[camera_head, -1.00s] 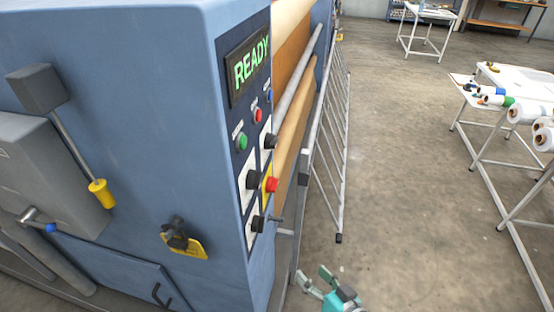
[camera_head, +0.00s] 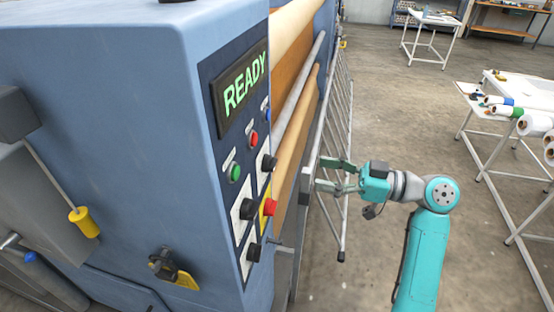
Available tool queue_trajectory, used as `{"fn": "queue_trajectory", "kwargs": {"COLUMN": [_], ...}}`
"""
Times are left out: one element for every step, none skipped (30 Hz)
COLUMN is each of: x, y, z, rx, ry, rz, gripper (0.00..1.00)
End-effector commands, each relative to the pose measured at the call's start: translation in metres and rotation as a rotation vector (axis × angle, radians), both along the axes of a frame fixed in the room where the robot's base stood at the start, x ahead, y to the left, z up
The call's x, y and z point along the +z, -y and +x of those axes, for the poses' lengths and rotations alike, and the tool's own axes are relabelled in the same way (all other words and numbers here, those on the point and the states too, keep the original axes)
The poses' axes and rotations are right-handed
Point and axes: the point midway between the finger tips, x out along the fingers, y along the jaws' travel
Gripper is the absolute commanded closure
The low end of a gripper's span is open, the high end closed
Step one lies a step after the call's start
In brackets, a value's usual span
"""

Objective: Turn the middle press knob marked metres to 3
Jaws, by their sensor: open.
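The press (camera_head: 130,120) fills the left side, with a control panel that I see at a steep angle. Three black knobs show on white plates: an upper one (camera_head: 269,163), a middle one (camera_head: 248,208) and a lower one (camera_head: 253,251). The markings and the knobs' settings are too small to read. My gripper (camera_head: 320,174) is open and empty. It is to the right of the panel, in front of the guard rail in the picture, its fingers pointing left toward the panel. It is apart from the knobs.
A red mushroom button (camera_head: 268,206) on yellow sits beside the middle knob. Green (camera_head: 234,173), red (camera_head: 252,139) and blue (camera_head: 266,115) buttons are above. The display (camera_head: 243,90) reads READY. A metal guard rail (camera_head: 340,150) stands right of the panel.

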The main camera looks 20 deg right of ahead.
Motion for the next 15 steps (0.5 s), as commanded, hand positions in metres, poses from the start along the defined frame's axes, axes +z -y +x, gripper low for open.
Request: {"fn": "queue_trajectory", "kwargs": {"x": [0.003, 0.004, 0.005, 0.005, 0.005, 0.005, 0.005, 0.005, 0.005, 0.004, 0.005, 0.005, 0.004, 0.004, 0.005], "y": [0.001, 0.001, 0.000, -0.002, -0.004, -0.007, -0.010, -0.014, -0.019, -0.024, -0.028, -0.034, -0.038, -0.043, -0.049], "z": [-0.001, -0.001, 0.000, 0.001, 0.002, 0.004, 0.006, 0.009, 0.012, 0.015, 0.018, 0.023, 0.026, 0.029, 0.033], "rx": [0.009, 0.013, 0.016, 0.018, 0.018, 0.019, 0.019, 0.019, 0.020, 0.020, 0.020, 0.020, 0.020, 0.020, 0.020], "ry": [0.007, 0.010, 0.012, 0.013, 0.013, 0.012, 0.013, 0.013, 0.013, 0.012, 0.012, 0.012, 0.011, 0.011, 0.012], "rz": [-0.007, -0.011, -0.012, -0.013, -0.013, -0.012, -0.012, -0.012, -0.012, -0.012, -0.011, -0.011, -0.012, -0.012, -0.011], "gripper": [0.33, 0.33, 0.33, 0.33, 0.33, 0.33, 0.33, 0.33, 0.33, 0.33, 0.33, 0.33, 0.33, 0.33, 0.33]}}
